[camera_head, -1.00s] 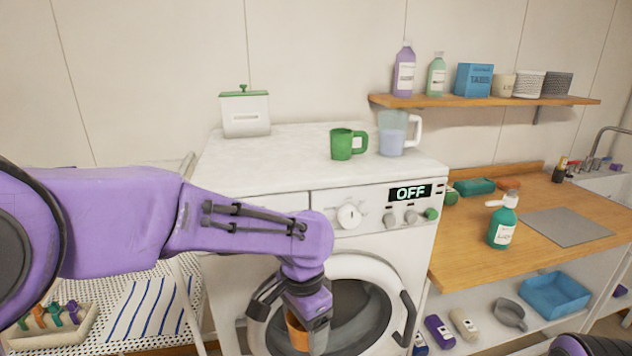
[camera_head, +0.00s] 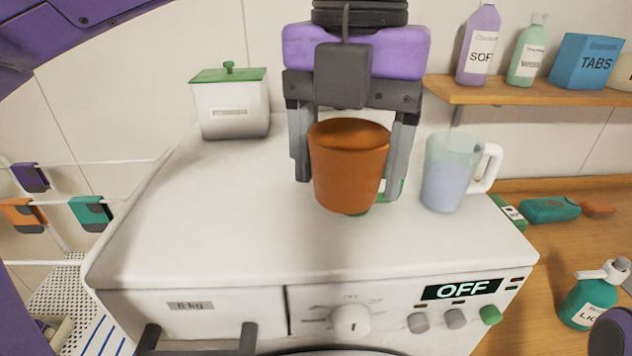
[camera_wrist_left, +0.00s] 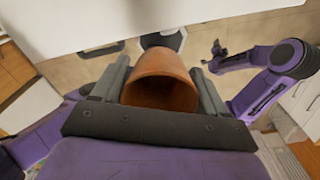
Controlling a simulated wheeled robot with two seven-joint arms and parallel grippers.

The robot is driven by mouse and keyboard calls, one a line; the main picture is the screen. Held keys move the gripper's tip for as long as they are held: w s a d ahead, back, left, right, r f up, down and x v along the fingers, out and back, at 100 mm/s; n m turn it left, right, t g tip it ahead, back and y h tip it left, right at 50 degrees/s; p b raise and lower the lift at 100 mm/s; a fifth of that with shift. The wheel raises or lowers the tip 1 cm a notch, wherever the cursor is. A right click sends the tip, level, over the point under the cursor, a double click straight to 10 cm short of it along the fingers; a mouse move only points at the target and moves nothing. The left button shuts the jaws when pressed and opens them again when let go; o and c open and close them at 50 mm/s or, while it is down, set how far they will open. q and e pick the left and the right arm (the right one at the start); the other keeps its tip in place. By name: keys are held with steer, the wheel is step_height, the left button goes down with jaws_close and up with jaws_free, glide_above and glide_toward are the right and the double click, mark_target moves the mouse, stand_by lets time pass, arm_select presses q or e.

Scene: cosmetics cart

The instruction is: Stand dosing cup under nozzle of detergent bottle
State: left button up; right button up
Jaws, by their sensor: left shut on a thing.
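My left gripper (camera_head: 347,188) is shut on an orange-brown cup (camera_head: 347,165), with one finger on each side of it. The cup is roughly upright with its open top up, in front of the washer's white top; I cannot tell how high it is above it. In the left wrist view the cup (camera_wrist_left: 160,82) sits between the fingers. The teal pump bottle (camera_head: 588,298), with a white nozzle, stands on the wooden counter at the right, apart from the cup. My right gripper (camera_wrist_left: 218,52) shows small in the left wrist view; its jaws are unclear.
A clear jug (camera_head: 450,172) stands right of the cup on the washer top (camera_head: 215,230). A green mug is mostly hidden behind the cup. A white box (camera_head: 232,108) stands at the back left. A shelf (camera_head: 520,93) with bottles hangs at the right.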

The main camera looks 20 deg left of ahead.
arm_select(q)
steer(key=w+a+f, duration=0.4)
steer(key=a, duration=0.2)
steer(key=b, duration=0.1)
glide_above(296, 219)
steer(key=f, duration=0.4)
steer(key=shift+d+f, duration=0.1)
steer(key=shift+d, duration=0.15)
steer(key=f, duration=0.3)
steer(key=shift+s+a+f, duration=0.15)
steer(key=shift+a, duration=0.1)
steer(key=shift+w+a+f, duration=0.1)
steer(key=shift+w+f, duration=0.2)
steer(key=shift+f, duration=0.05)
steer(key=o, duration=0.6)
steer(key=shift+s+f, duration=0.1)
steer(key=shift+s, duration=0.05)
steer(key=o, duration=0.4)
steer(key=shift+o, duration=0.2)
